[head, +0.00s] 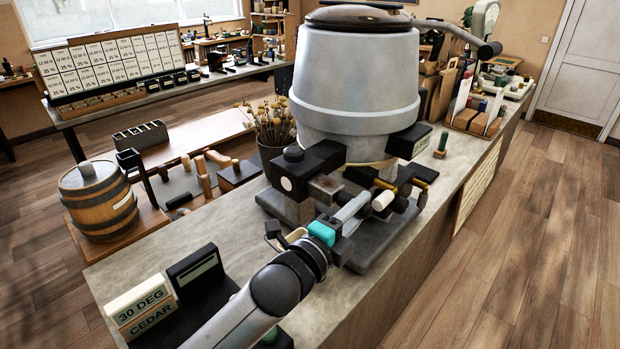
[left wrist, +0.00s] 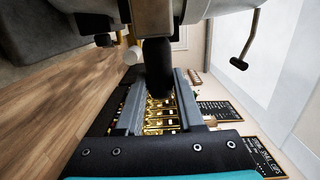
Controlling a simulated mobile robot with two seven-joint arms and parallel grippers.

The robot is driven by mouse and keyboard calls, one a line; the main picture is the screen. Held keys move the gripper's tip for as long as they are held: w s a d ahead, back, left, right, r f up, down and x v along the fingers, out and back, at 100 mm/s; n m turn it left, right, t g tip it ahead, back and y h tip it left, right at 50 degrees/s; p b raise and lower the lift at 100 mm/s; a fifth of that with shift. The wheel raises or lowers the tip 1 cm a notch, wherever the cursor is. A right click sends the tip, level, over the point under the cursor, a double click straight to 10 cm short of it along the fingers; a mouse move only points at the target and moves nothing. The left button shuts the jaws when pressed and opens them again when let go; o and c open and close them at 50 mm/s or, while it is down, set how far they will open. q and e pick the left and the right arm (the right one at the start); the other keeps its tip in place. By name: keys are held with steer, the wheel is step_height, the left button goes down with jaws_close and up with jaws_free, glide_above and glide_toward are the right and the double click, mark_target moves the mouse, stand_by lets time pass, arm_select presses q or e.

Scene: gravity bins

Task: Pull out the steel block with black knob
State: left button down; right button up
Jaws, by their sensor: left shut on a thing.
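My left gripper (head: 358,204) reaches in from the lower left to the front of the large grey bin (head: 355,85). In the left wrist view, its fingers (left wrist: 158,86) are shut on an upright-looking black knob (left wrist: 157,66). The knob joins a steel block (left wrist: 152,18) at the top of that view. In the head view, the fingers and nearby fittings mostly hide the knob, and I cannot clearly pick out how far the block sits in its mount. My right gripper is in neither view.
A white knob (head: 383,200) sits close beside my fingers. A grey lever (head: 455,32) sticks out from the bin at the right. A wooden barrel (head: 98,200) and a cedar label block (head: 141,309) stand to the left.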

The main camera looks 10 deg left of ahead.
arm_select(q)
steer(key=shift+s+d+p, duration=0.2)
steer(key=shift+s+d, duration=0.65)
steer(key=shift+d, duration=0.3)
steer(key=shift+s+d+p, duration=0.2)
steer(key=shift+s+d, duration=0.6)
steer(key=shift+d, duration=0.35)
